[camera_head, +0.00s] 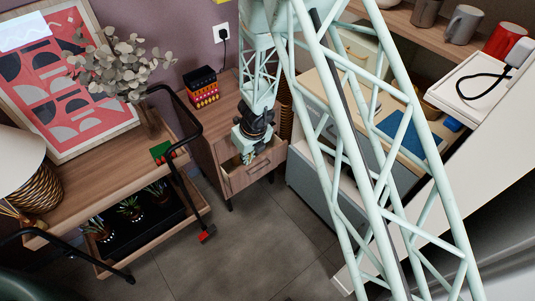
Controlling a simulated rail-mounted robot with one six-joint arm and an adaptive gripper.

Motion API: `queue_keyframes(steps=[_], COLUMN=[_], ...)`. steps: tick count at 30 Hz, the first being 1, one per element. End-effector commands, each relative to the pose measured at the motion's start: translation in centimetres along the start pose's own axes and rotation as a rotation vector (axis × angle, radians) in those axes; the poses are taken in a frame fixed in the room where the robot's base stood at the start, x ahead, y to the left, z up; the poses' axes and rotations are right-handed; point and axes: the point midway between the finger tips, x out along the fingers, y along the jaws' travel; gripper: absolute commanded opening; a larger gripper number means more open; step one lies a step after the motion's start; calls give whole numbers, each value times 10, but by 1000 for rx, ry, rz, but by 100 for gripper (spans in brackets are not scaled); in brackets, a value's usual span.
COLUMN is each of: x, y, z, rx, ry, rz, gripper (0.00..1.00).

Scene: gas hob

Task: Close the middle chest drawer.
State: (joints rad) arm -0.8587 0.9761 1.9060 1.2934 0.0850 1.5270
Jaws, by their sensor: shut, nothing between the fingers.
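The wooden chest (208,128) stands against the purple wall, left of the picture's middle. One of its drawers (240,181) stands pulled out, its front facing the lower right; I cannot tell for sure whether it is the middle one. My gripper (247,158) points down at the drawer's upper edge, shut and empty. It overlaps the drawer's opening in the picture; I cannot tell whether it touches it. My gripper and arm hide part of the chest and the upper drawer area.
A trolley (115,163) with plants stands to the left, its black handle (178,92) near the chest. A grey cabinet (325,200) stands to the right. The tiled floor (240,250) in front is clear. My pale green lattice arm crosses the right half.

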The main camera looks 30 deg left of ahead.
Motion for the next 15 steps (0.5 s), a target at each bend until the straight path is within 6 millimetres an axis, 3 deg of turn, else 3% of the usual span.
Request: queue_keyframes(steps=[15], x=[-7], y=[-129], z=[-32], rx=[3], ry=[-1], rz=[-1], gripper=[0])
